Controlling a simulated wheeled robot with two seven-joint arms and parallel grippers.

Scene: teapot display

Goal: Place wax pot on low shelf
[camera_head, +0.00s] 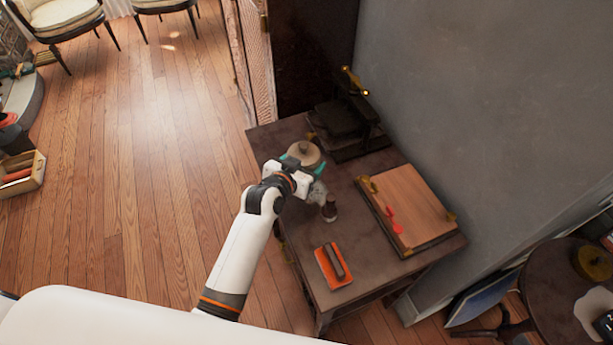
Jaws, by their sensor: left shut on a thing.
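A round pot with a tan lid, which I take for the wax pot (304,153), is over the far left part of a dark table. My left gripper (306,162) reaches in from the left and is shut on this pot, its teal fingertips at the pot's sides. The lower part of the pot is hidden by the gripper. I cannot tell whether the pot touches the tabletop. No low shelf can be clearly made out; the space under the tabletop is mostly hidden. My right gripper is not in view.
A grey wall stands right. Open wooden floor (130,170) lies left.

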